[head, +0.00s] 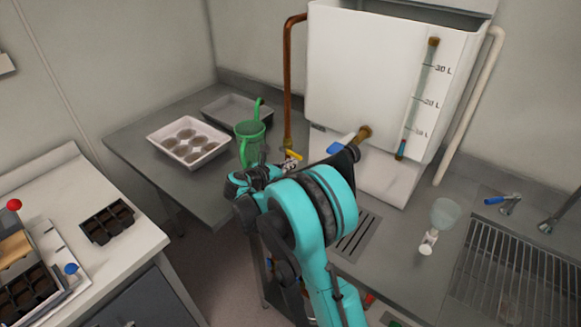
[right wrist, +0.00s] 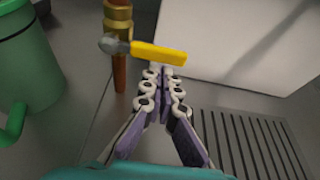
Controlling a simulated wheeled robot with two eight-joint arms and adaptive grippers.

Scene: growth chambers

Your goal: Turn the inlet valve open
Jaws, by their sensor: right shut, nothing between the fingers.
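The inlet valve is a brass body (right wrist: 117,20) on a vertical copper pipe (head: 288,90), with a yellow lever (head: 293,154). In the right wrist view the lever (right wrist: 158,53) points right, crosswise to the pipe. My right gripper (head: 289,167) is at the valve, partly hidden by my own arm in the head view. In the right wrist view its fingers (right wrist: 164,73) are shut and empty, with the tips just below the lever's middle. I cannot tell whether they touch it. My left gripper is not in view.
A white tank (head: 355,60) with a blue-handled tap (head: 342,143) stands right of the pipe.

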